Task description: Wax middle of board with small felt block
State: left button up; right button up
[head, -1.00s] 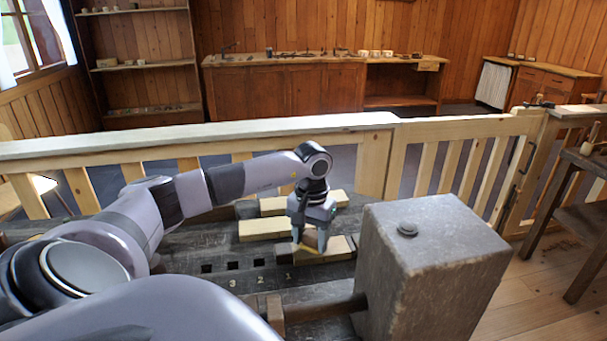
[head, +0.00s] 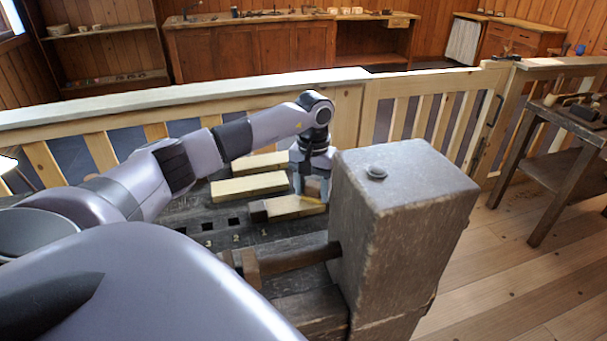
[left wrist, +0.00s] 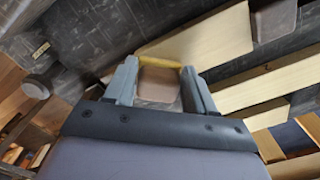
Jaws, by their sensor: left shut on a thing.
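My left gripper (head: 311,192) is shut on a small felt block, which shows as a brownish block (left wrist: 158,82) with a yellow edge between the fingers in the left wrist view. In the head view only a yellow strip of the block (head: 311,200) shows under the fingertips. The block is at the right end of the nearest pale board (head: 285,207), low over it or touching it; I cannot tell which. The board also shows in the left wrist view (left wrist: 215,38). My right gripper is not in view.
Two more pale boards (head: 250,187) lie just behind on the dark bench. A large grey block with a round knob (head: 405,215) stands close to the right of my gripper. A wooden railing (head: 430,115) runs behind the bench.

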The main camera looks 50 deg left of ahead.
aim_at(314, 187)
pick_arm(q)
jog(key=shift+w+d, duration=0.1)
jog(key=shift+w, duration=0.05)
notch_tip(314, 187, up, 6)
jog(key=p, duration=0.4)
dwell(0.4)
jog(key=shift+r+p, duration=0.9)
jog(key=shift+r, duration=0.65)
